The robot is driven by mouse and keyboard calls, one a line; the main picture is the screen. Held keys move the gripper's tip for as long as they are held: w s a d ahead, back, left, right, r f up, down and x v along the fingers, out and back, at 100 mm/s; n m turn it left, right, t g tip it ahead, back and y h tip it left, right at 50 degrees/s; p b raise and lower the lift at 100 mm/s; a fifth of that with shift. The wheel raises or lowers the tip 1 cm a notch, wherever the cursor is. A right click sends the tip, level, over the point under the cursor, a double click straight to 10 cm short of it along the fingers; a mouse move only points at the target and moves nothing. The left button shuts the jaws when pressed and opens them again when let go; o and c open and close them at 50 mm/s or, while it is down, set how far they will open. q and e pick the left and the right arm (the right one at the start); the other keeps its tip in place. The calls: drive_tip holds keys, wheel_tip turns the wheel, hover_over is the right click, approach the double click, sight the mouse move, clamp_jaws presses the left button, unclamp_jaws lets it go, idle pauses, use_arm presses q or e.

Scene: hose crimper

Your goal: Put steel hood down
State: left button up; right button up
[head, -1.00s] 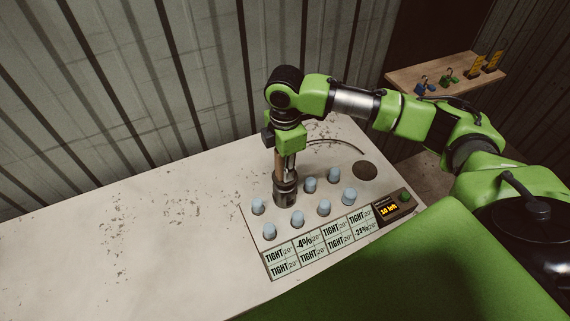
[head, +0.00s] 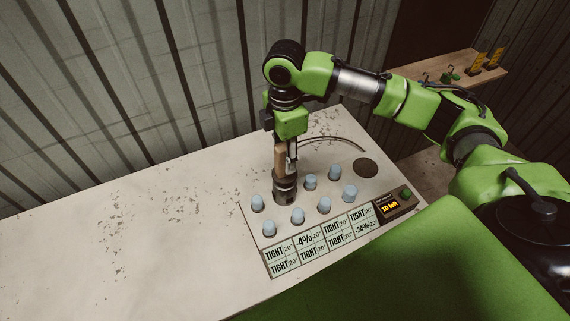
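A dark steel hood (head: 285,188) stands upright among several pale blue caps (head: 297,215) on the panel (head: 385,184) on the table. My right gripper (head: 286,162) points straight down directly above the hood, around a brownish upright handle (head: 279,158). The fingers look closed on this handle, but they are small and partly hidden. Whether the hood fully touches the panel is hard to tell. The hood hides whatever is beneath it. My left gripper is out of view.
Labels (head: 325,241) reading "TIGHT" and percentages line the panel's front, beside a display (head: 390,208) reading "10 left". A round dark hole (head: 365,168) and a thin curved cable lie behind. A wooden shelf (head: 440,70) stands back right. The table's left side is clear.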

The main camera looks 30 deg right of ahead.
wheel_tip(320, 180, up, 8)
drive_tip(key=shift+f+b, duration=0.25)
drive_tip(key=shift+b, duration=0.4)
drive_tip(key=shift+r, duration=0.35)
